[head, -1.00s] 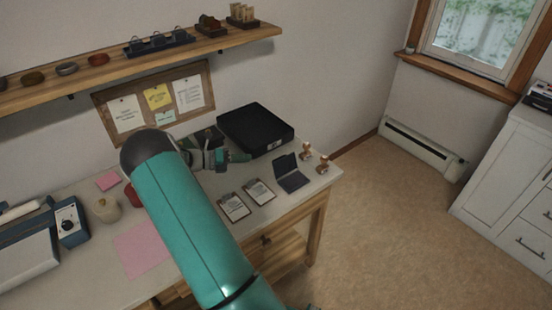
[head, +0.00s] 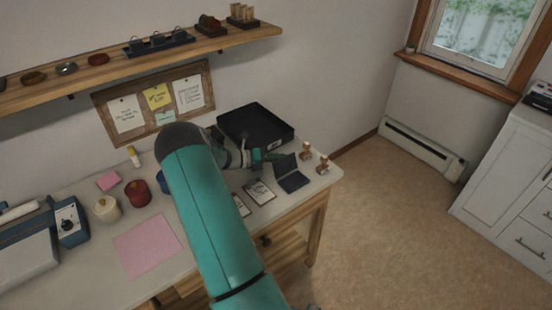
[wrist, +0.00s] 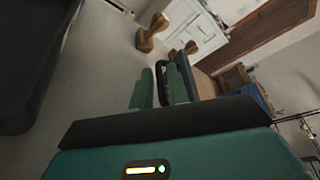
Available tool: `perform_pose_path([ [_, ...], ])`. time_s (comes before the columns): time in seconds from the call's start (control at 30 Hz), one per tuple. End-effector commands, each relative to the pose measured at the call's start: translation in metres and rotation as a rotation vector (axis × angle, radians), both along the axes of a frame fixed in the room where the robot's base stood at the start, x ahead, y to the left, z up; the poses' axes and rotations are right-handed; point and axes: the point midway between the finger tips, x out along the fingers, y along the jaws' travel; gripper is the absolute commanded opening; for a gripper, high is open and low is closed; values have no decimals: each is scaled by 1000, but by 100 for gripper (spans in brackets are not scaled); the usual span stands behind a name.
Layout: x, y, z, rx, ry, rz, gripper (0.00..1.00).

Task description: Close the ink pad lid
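The ink pad (head: 293,180) is a small dark case lying on the desk near its right end. Its lid (head: 285,165) stands raised at the back left side. My gripper (head: 270,156) is just behind and left of the raised lid, low over the desk; I cannot tell whether it touches the lid. The ink pad is largely hidden or hard to make out in that view.
Two wooden stamps (head: 315,157) stand right of the ink pad. A black tray (head: 255,122) lies behind my gripper. Clipboards (head: 259,192) lie in front left. A pink sheet (head: 147,246), a red jar (head: 138,192) and a cream pot (head: 106,208) are further left. A shelf (head: 150,58) hangs above.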

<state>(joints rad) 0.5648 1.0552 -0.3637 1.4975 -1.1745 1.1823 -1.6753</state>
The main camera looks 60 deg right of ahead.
Motion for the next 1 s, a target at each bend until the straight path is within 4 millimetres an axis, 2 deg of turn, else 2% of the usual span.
perform_pose_path([
  [0.07,0,0,0,0,0,0,15],
  [0.13,0,0,0,0,0,0,1],
  [0.17,0,0,0,0,0,0,0],
  [0.63,0,1,3,-17,-34,1,0],
  [1.0,-10,8,14,-118,-235,1,0],
])
